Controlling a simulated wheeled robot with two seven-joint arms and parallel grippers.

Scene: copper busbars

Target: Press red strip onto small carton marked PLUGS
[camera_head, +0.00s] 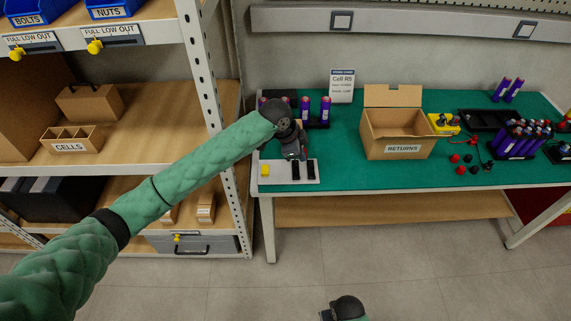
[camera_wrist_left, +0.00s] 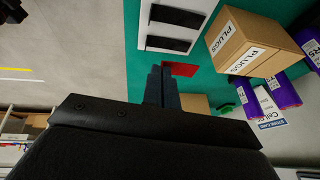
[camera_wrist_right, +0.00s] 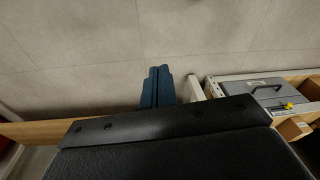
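The red strip (camera_wrist_left: 183,69) sticks out sideways from the tips of my left gripper (camera_wrist_left: 160,72), whose fingers are together on it. The small brown carton marked PLUGS (camera_wrist_left: 238,50) stands on the green bench mat to the right of the strip in the left wrist view, with a gap between them. In the head view my left gripper (camera_head: 297,150) hangs over the bench behind the white plate, and the carton is largely hidden by my arm. My right gripper (camera_wrist_right: 157,72) is shut and empty, over the floor.
The white plate with black slots (camera_head: 282,179) lies at the bench's front left edge. Purple cylinders (camera_head: 326,110) stand behind the gripper. An open RETURNS box (camera_head: 402,150) stands to the right. The shelf post (camera_head: 212,105) is close at the left.

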